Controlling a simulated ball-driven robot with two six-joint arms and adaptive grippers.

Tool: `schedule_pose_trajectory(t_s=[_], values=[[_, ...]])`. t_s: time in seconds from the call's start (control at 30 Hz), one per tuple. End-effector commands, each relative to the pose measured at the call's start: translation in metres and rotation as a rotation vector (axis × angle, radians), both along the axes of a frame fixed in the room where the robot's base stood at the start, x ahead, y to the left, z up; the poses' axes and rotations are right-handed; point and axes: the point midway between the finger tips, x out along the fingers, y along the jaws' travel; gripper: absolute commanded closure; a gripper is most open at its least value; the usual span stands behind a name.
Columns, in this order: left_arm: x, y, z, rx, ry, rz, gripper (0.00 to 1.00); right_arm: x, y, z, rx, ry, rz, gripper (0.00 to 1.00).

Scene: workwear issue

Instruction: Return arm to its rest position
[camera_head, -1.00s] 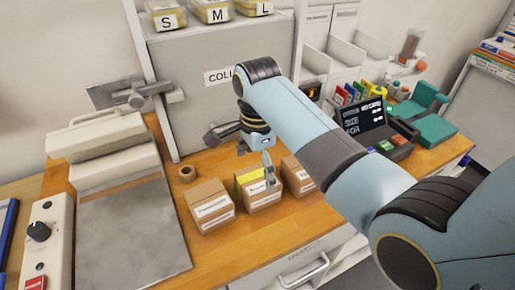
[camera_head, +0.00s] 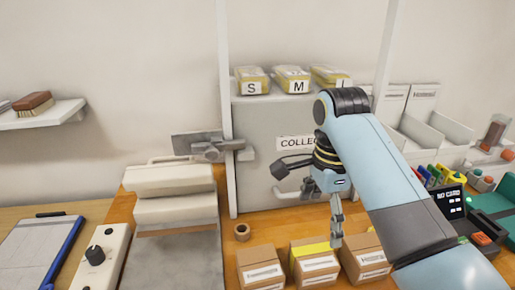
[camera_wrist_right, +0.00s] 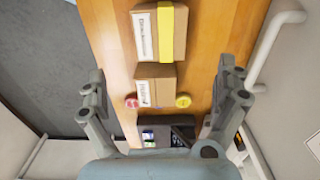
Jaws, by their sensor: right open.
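My right arm reaches in from the right in the head view. Its gripper (camera_head: 337,222) points down just above the cardboard boxes, between the middle box (camera_head: 312,265) with yellow tape and the right box (camera_head: 363,260). In the right wrist view the fingers of this gripper (camera_wrist_right: 160,66) are spread wide apart with nothing between them touching. The yellow-taped box (camera_wrist_right: 150,38) and a second box (camera_wrist_right: 155,85) show beyond them. My left arm and gripper are not in view.
A left box (camera_head: 261,270) and a tape roll (camera_head: 242,231) are on the wooden bench. A grey collection cabinet (camera_head: 258,150) stands behind, with yellow packs (camera_head: 292,80) on top. A card terminal (camera_head: 470,222) is at right, a press-like machine (camera_head: 170,195) at left.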

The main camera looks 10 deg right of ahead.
Motion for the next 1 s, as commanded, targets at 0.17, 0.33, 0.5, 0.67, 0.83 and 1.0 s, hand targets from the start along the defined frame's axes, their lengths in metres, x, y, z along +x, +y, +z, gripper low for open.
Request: schedule_pose_trajectory(t_s=[0.17,0.33,0.5,0.67,0.83,1.0], values=[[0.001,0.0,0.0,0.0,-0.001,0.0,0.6,-0.024,-0.01,-0.014,-0.013,-0.023,0.141,0.0],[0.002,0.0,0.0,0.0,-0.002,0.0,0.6,-0.089,-0.033,-0.032,-0.078,-0.093,0.576,0.0],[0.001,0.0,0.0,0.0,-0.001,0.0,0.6,-0.144,-0.045,-0.027,-0.162,-0.141,0.997,0.0],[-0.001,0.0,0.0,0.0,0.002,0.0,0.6,-0.178,-0.049,-0.016,-0.225,-0.159,1.273,0.0],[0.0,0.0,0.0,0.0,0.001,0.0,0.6,-0.207,-0.05,0.0,-0.285,-0.169,1.516,0.0],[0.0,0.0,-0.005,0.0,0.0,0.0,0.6,-0.225,-0.049,0.002,-0.332,-0.17,1.702,0.0]])
